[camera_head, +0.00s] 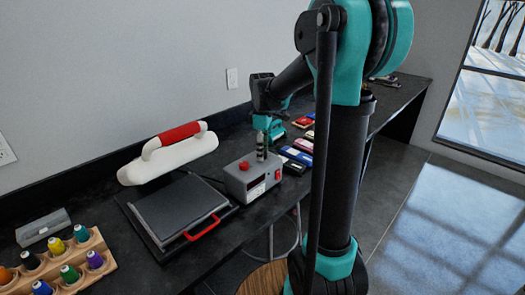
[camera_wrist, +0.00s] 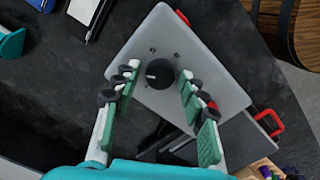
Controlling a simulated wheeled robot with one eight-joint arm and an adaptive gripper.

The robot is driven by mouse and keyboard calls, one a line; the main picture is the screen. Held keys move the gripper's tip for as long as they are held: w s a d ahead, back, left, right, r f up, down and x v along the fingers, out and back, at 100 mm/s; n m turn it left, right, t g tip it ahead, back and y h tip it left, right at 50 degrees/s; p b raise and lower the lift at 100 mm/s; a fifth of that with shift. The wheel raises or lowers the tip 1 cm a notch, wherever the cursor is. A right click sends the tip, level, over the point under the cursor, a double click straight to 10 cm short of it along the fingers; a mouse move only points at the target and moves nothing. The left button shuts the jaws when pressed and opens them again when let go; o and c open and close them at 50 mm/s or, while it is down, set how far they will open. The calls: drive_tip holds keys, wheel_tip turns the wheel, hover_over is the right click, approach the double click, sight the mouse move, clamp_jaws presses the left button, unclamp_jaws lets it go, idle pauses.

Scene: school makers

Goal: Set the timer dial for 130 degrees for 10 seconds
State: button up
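The wrist view looks down on the grey box (camera_wrist: 185,50), whose round black dial (camera_wrist: 159,73) has a light pointer mark. My gripper (camera_wrist: 158,74) is open, with its fingers on either side of the dial and a visible gap to each. In the head view my gripper (camera_head: 262,146) points down over the box's top. The dial is hidden there, and the display digits are too small to read.
A black press plate (camera_head: 178,207) with a red handle (camera_head: 203,228) lies left of the box. A white press head with a red grip (camera_head: 180,134) stands behind it. A wooden spool tray (camera_head: 98,240) is at the near left. Several small coloured boxes (camera_head: 296,155) lie right.

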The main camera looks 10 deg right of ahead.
drive_tip(key=shift+o, duration=0.3)
wheel_tip(320, 180, up, 12)
idle(0.5)
drive_tip(key=s+d+f+m+t, duration=0.2)
drive_tip(key=s+f+m, duration=0.4)
drive_tip(key=s+f, duration=0.5)
drive_tip(key=s+d+f+m+t, duration=0.2)
drive_tip(key=s+f+m, duration=0.5)
drive_tip(key=s+f, duration=0.4)
drive_tip(key=shift+d+f, duration=0.15)
drive_tip(key=shift+f, duration=0.4)
drive_tip(key=shift+w, duration=0.1)
drive_tip(key=shift+c, duration=0.4)
